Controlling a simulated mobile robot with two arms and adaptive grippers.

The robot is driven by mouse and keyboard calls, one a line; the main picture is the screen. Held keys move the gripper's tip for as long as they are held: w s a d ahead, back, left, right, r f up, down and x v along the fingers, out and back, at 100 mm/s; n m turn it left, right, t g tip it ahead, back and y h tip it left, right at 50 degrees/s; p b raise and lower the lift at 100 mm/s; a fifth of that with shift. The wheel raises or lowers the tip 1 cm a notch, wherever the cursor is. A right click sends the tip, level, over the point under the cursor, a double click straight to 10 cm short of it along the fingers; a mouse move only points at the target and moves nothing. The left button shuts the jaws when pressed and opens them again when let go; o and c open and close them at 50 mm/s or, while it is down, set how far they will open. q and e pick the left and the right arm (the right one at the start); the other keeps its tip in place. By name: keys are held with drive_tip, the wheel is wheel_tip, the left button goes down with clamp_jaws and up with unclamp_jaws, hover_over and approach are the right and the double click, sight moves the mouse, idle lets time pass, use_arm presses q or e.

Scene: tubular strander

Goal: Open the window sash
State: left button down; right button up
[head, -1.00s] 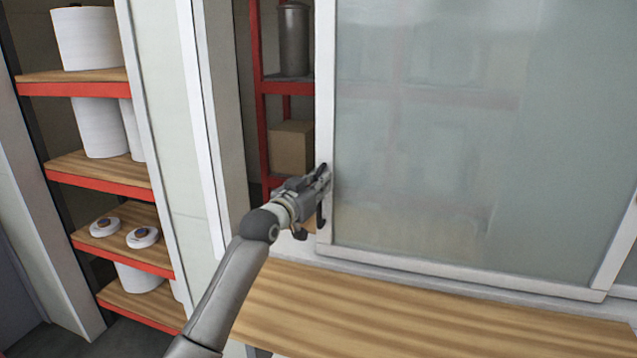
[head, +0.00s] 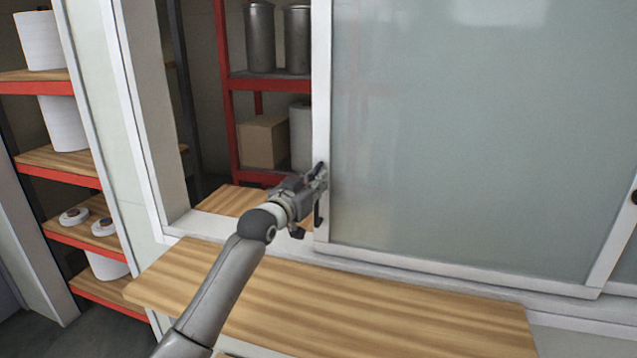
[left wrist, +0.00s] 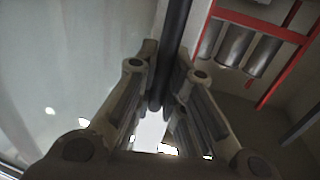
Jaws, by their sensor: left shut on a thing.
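The window sash (head: 455,140) is a large frosted pane in a white frame, filling the right half of the head view. An opening shows between its left edge and the white window jamb (head: 142,130). My left gripper (head: 318,192) is shut on the sash's left edge, at its lower part. In the left wrist view, the fingers (left wrist: 160,95) close around a dark upright strip (left wrist: 175,45), with the pale pane to its left. The exact contact is dark and partly hidden by the fingers. My right gripper is not in view.
A wooden ledge (head: 330,305) runs below the window. Through the opening stand a red shelf (head: 270,85) with grey canisters (head: 260,38) and a cardboard box (head: 263,142). Another shelf with white rolls (head: 62,122) is at far left. A dark round fitting (head: 634,197) shows at the right edge.

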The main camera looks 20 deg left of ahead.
use_arm(q)
drive_tip(key=shift+d, duration=0.1)
drive_tip(key=c, duration=1.8)
unclamp_jaws()
drive_tip(key=shift+o, duration=0.2)
drive_tip(key=v, duration=1.2)
drive_tip(key=shift+f, duration=0.1)
